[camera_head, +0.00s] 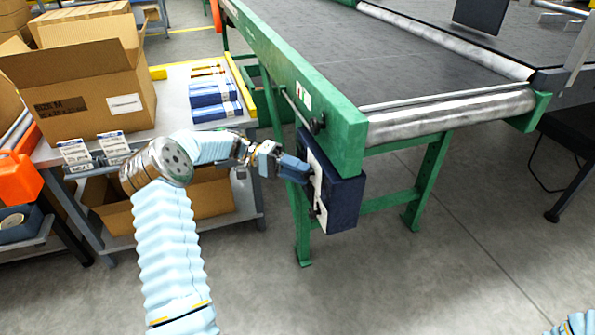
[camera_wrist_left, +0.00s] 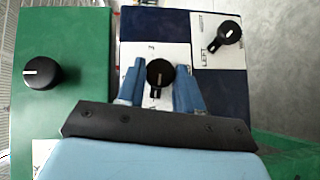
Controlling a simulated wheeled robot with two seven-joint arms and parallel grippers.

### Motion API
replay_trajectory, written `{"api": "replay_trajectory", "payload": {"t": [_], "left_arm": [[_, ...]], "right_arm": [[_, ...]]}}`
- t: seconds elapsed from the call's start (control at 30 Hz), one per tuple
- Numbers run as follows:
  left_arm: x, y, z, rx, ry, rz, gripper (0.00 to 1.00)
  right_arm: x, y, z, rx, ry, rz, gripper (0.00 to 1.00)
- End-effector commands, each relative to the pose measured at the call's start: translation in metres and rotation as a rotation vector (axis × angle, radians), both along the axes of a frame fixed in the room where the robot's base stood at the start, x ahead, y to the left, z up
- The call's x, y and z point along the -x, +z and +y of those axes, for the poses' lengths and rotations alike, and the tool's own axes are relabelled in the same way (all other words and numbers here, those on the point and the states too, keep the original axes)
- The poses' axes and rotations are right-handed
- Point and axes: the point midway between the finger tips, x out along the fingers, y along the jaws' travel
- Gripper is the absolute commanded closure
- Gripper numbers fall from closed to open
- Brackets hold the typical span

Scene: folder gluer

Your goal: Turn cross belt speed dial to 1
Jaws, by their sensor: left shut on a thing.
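A dark blue control box (camera_head: 345,205) hangs at the near end of the green conveyor frame, with a white panel on its side. In the left wrist view a black dial (camera_wrist_left: 160,72) sits on a white label plate, its lower tab pointing down. In the head view the fingers and arm hide the dial. Only a bit of my right arm shows at the bottom right corner; its gripper is not seen.
A second black knob (camera_wrist_left: 229,33) with a tab sits on the box at the upper right, and a round knob (camera_wrist_left: 42,73) sits on the green frame at left. A grey table (camera_head: 255,185) with cartons stands left. The floor in front is clear.

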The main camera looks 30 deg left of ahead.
Motion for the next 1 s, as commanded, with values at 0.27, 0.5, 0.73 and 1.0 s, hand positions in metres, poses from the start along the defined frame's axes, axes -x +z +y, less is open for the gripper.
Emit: {"api": "replay_trajectory", "payload": {"t": [0.27, 0.5, 0.73, 1.0], "left_arm": [[0.000, 0.000, 0.000, -0.002, 0.002, 0.000, 0.40], [0.000, 0.000, 0.000, -0.001, 0.001, 0.000, 0.40], [0.001, 0.001, 0.025, -0.004, 0.004, -0.001, 0.40], [0.007, 0.008, 0.093, -0.002, 0.005, -0.002, 0.40]], "right_arm": [[0.000, 0.000, 0.000, 0.000, 0.000, 0.000, 0.57], [0.000, 0.000, 0.000, 0.000, 0.000, 0.000, 0.57], [0.000, -0.004, 0.000, 0.000, 0.000, 0.000, 0.57], [0.000, -0.010, 0.000, 0.001, -0.001, 0.000, 0.57]]}}
